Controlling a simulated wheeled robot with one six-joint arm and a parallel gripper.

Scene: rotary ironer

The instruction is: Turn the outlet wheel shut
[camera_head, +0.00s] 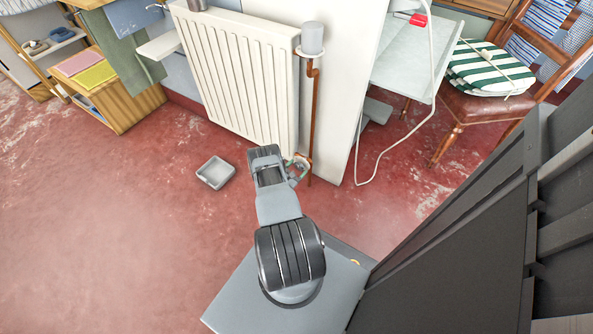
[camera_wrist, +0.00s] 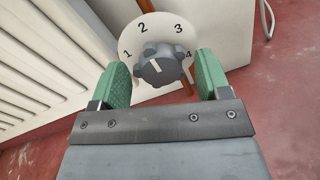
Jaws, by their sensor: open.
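A grey lobed wheel (camera_wrist: 162,66) sits at the centre of the wrist view, at the low end of the radiator. It is in front of a round white dial plate (camera_wrist: 158,28) marked 1 to 4. A pale pointer line on the wheel slants up and left, roughly toward 1 and 2. My gripper (camera_wrist: 163,72) is open, with one green finger on each side of the wheel. I see gaps at both sides, but cannot tell its depth along the wheel. In the head view my gripper (camera_head: 297,166) is beside the radiator's lower right corner, and my arm largely hides the wheel.
The white radiator (camera_head: 240,80) stands on the left, with a copper pipe (camera_head: 313,120) at its right under a white cylinder (camera_head: 312,38). A shallow grey tray (camera_head: 215,173) lies on the red floor. A white cord (camera_head: 428,118) hangs at right, near a chair (camera_head: 480,110).

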